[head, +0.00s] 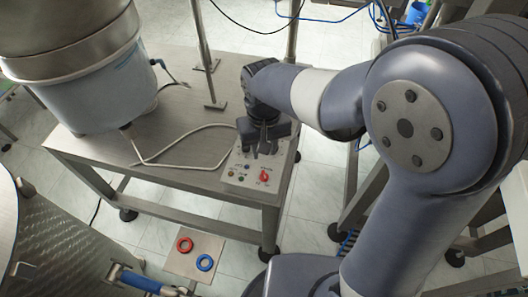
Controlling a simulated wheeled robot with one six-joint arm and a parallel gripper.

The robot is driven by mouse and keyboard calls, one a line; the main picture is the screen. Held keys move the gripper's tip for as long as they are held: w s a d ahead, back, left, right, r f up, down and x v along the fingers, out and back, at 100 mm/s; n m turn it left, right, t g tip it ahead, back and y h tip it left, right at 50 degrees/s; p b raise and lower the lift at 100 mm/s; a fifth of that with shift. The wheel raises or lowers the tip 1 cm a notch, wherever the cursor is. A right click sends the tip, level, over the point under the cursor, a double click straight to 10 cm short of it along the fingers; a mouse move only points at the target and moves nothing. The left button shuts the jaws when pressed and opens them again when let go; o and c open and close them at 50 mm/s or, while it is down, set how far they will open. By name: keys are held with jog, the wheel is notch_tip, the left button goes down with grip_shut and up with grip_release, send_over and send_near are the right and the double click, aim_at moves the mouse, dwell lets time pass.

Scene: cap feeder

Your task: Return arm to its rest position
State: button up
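My arm (418,125) reaches from the right side of the head view toward the middle. My gripper (262,150) points down over the back part of a small control panel (238,183) on the steel table's corner. The gripper is dark and small in this view, and I cannot tell whether its fingers are open or shut. No held object shows. I cannot tell whether it touches the panel, and it hides part of it. The panel has a red knob (265,176) and several small buttons.
A large feeder bowl (85,85) stands on the steel table (185,180) at left, with a cable running to the panel. Upright posts (203,50) rise behind. A small plate (183,262) with a red ring (185,245) and a blue ring (204,262) is below the table.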

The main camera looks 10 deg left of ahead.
aim_at(264, 174)
jog(key=shift+f, duration=0.1)
notch_tip(264, 174, down, 11)
jog(key=shift+r, duration=0.15)
dwell(0.6)
jog(key=shift+r, duration=0.15)
